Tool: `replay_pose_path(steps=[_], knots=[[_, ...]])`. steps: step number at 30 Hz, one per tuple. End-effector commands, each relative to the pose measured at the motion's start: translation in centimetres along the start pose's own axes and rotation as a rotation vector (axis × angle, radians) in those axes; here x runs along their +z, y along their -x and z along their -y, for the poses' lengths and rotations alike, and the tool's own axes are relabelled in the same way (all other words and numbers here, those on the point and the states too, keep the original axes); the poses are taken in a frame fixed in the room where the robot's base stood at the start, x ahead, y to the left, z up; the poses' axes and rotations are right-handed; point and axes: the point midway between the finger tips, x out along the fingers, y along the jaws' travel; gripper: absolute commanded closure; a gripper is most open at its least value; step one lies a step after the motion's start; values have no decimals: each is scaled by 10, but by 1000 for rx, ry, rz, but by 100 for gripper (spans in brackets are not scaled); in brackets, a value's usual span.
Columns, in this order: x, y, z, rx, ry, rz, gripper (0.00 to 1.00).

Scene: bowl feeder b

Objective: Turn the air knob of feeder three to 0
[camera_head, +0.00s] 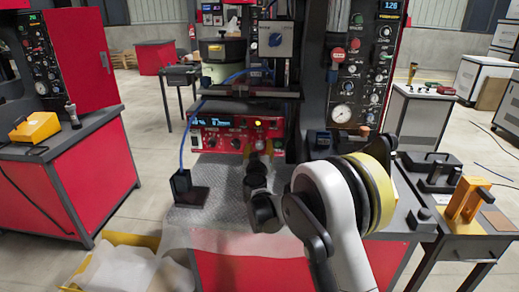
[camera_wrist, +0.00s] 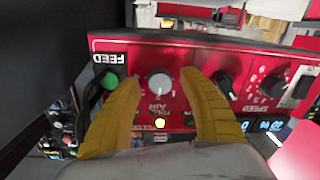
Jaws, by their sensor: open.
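The red feeder control box (camera_head: 222,134) stands on the bench in the head view. Its panel (camera_wrist: 140,58) appears upside down in the wrist view, with FEED, AIR and SPEED lettering. The pale round air knob (camera_wrist: 159,84) sits between the two yellow fingers of my open gripper (camera_wrist: 160,79). The fingers are on either side of it with visible gaps. I cannot make out its pointer setting. In the head view my gripper (camera_head: 265,151) is close in front of the box's right part and hides some of it.
A green button (camera_wrist: 109,81) with a black cable is beside one finger. A black knob (camera_wrist: 225,86) is close to the other, and a speed knob (camera_wrist: 272,86) is farther right. A lit yellow lamp (camera_wrist: 160,122) is below the air knob. A black stand (camera_head: 187,190) is left on the bench.

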Motion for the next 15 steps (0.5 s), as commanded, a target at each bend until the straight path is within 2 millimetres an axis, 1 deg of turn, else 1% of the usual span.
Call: replay_pose_path(steps=[4,5,6,8,9,15], knots=[[0,0,0,0,0,0,50],[0,0,0,0,0,0,57],[0,0,0,0,0,0,69],[0,0,0,0,0,0,88],[0,0,0,0,0,0,100],[0,0,0,0,1,0,100]])
